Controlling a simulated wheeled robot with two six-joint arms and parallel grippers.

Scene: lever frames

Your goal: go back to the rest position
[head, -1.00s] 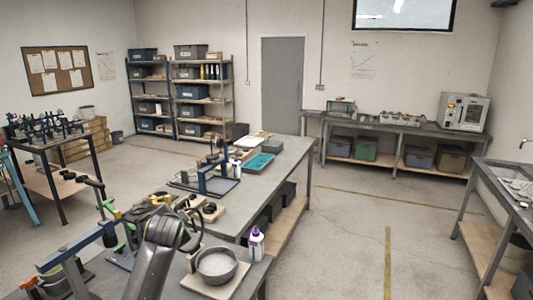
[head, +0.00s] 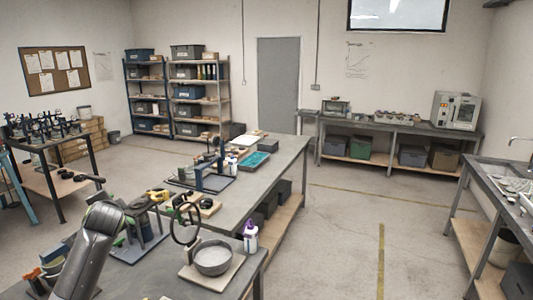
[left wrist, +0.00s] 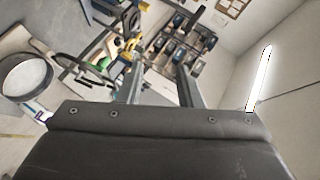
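My left arm (head: 92,245) comes in at the lower left of the head view, bent over the front bench. Its gripper does not show there. In the left wrist view my left gripper (left wrist: 158,72) has its two fingers apart, with a clear gap and nothing held between them. The benches lie beyond the fingers in that view, and nothing visibly touches them. My right gripper is in neither view.
A teal tray (head: 255,160) lies farther back. The floor right of the benches (head: 345,240) is clear.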

